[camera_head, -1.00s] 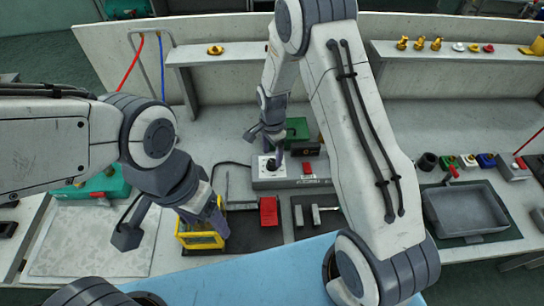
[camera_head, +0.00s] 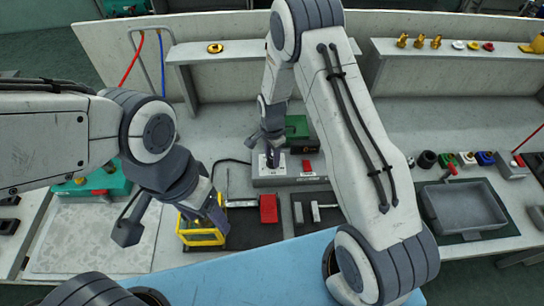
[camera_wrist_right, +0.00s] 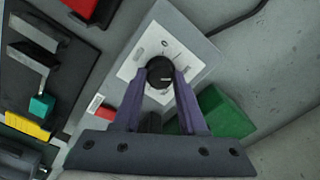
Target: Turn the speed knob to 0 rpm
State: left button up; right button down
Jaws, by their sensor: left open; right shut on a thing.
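The speed knob (camera_wrist_right: 160,72) is a round black knob on a white dial plate (camera_wrist_right: 136,68) on top of a grey control box (camera_wrist_right: 192,50). In the right wrist view my right gripper (camera_wrist_right: 160,78) has its two purple fingers on either side of the knob, shut on it. A light mark shows on the knob's top; the dial's lettering is too small to read. In the head view the grey box (camera_head: 290,181) stands mid-bench, with my right gripper (camera_head: 272,160) over its dial, hiding the knob. My left gripper (camera_head: 172,228) is open, near a yellow frame.
A red button (camera_wrist_right: 106,112) sits on the box. A green block (camera_wrist_right: 222,112) stands beside it. A yellow frame (camera_head: 202,238) and a red block (camera_head: 268,208) lie in front of the box. A grey tray (camera_head: 465,208) is at right.

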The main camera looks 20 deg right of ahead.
jog(key=n+b, duration=0.1)
jog(key=n, duration=0.2)
jog(key=n+b, duration=0.1)
jog(key=n, duration=0.3)
jog(key=shift+n, duration=0.3)
jog(key=n+b, duration=0.1)
jog(key=n, duration=0.3)
jog(key=shift+n, duration=0.3)
jog(key=shift+n+b, duration=0.3)
jog(key=shift+n, duration=1.5)
jog(key=shift+c, duration=2.3)
grip_release()
